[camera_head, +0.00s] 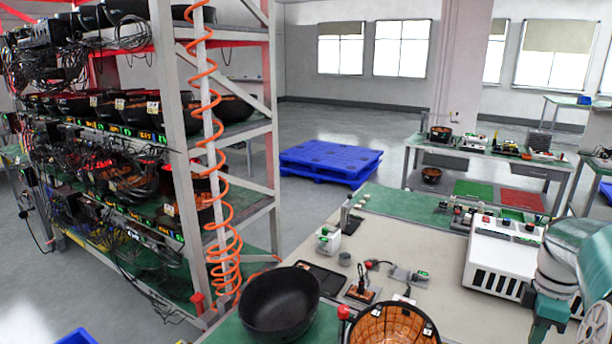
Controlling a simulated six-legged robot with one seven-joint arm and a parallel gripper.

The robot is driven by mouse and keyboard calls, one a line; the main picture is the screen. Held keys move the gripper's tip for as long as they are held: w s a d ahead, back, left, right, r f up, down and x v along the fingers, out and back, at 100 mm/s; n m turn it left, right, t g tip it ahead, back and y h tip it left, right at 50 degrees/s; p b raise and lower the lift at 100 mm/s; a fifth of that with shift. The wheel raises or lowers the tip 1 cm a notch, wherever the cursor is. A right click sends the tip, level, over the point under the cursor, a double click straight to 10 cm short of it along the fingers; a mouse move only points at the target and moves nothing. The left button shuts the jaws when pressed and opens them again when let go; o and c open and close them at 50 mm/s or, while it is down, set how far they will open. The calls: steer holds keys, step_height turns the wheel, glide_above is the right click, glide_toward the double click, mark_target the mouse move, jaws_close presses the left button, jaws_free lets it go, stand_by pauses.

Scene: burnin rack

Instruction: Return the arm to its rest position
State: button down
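A teal and pale-grey jointed piece at the right edge looks like part of my arm, cut off by the frame. It is over the right end of the workbench (410,240), beside a white slotted box (508,255). I cannot make out any gripper fingers, so whether my gripper is open or shut does not show. No object is seen held.
A rack (168,120) of wired units stands at left, with an orange coiled hose (213,170). On the near bench are a black bowl (279,303), an orange-lined bowl (393,328) and small parts. A blue pallet (330,158) lies on open floor (330,122).

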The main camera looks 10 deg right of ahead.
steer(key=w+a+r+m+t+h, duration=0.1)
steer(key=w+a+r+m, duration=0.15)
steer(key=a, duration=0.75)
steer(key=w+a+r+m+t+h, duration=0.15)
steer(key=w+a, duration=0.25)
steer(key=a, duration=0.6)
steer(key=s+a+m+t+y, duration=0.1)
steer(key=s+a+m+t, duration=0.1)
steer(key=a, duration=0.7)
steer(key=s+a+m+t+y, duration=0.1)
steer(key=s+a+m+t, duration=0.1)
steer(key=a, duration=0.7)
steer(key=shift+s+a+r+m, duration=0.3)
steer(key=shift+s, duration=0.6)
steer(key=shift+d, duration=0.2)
